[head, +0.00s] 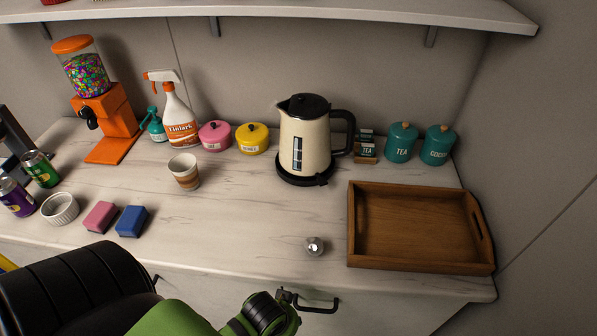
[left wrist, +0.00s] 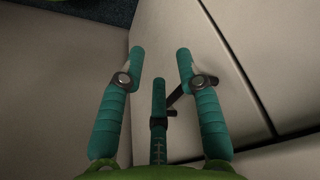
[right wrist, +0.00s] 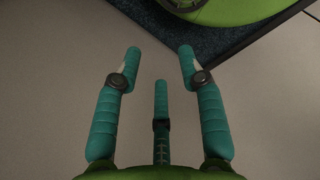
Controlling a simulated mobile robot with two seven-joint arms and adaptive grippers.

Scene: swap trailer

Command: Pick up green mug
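I see no green mug in any view. The only cup on the counter is a white and brown striped one (head: 184,172), upright left of the kettle. My left gripper (left wrist: 160,54) is open and empty in the left wrist view, over plain light panels. My right gripper (right wrist: 160,54) is open and empty in the right wrist view, over a light floor and a dark mat edge. In the head view a green and black arm of mine crosses the bottom edge, below the counter front; no fingers show there.
On the counter (head: 230,220) stand a cream kettle (head: 304,140), wooden tray (head: 415,230), teal canisters (head: 401,143), pink pot (head: 214,136), yellow pot (head: 252,139), spray bottle (head: 180,118), orange dispenser (head: 105,115), sponges (head: 132,222), white ramekin (head: 60,209) and cans (head: 40,170). The middle is clear.

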